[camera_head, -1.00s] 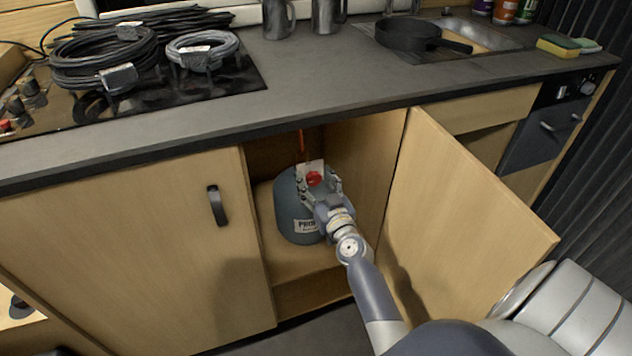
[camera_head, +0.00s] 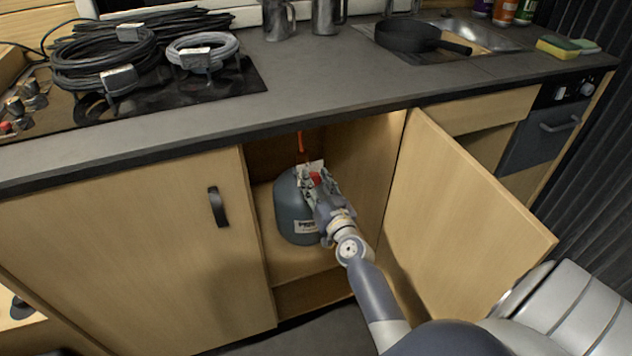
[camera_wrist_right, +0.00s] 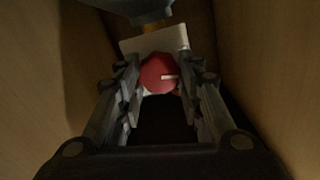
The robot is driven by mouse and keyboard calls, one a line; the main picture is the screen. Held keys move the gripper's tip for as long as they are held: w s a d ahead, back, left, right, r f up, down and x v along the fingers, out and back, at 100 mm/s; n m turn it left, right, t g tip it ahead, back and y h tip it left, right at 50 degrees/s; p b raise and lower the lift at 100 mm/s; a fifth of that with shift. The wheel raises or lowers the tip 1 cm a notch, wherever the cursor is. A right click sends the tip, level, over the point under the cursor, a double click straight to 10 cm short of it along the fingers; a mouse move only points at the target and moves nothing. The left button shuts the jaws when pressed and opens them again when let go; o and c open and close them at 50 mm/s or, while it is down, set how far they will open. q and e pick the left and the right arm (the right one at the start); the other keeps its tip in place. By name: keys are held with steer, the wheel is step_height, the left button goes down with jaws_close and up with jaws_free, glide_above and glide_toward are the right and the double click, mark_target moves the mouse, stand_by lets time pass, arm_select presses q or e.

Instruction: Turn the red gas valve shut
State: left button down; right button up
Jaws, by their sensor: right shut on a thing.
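The red gas valve (camera_head: 315,178) sits on top of a grey-blue gas bottle (camera_head: 292,205) inside the open cupboard. My right gripper (camera_head: 314,181) reaches into the cupboard and is shut on the valve. In the right wrist view the round red valve (camera_wrist_right: 158,73) with a pale mark lies between the two fingertips (camera_wrist_right: 160,76). A pale plate (camera_wrist_right: 153,41) shows behind it. The fingers hide part of the valve in the head view. My left gripper is out of view.
The open cupboard door (camera_head: 465,210) stands to the right of my arm. A closed door (camera_head: 130,250) is on the left. The worktop (camera_head: 330,80) overhangs the opening. Cable coils (camera_head: 105,60) and a pan (camera_head: 408,36) lie on top.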

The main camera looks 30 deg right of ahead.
steer(key=m, duration=0.3)
steer(key=shift+m, duration=0.3)
steer(key=m, duration=0.3)
steer(key=shift+d+m+p, duration=0.1)
steer(key=shift+m+p, duration=0.2)
steer(key=shift+p, duration=0.1)
steer(key=m, duration=0.3)
steer(key=shift+f+m, duration=0.15)
steer(key=shift+m, duration=1.05)
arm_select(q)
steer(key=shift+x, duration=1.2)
arm_select(e)
steer(key=shift+m, duration=1.5)
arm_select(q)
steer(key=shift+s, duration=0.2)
arm_select(e)
steer(key=shift+f, duration=0.1)
steer(key=o, duration=1.1)
steer(key=shift+c, duration=0.2)
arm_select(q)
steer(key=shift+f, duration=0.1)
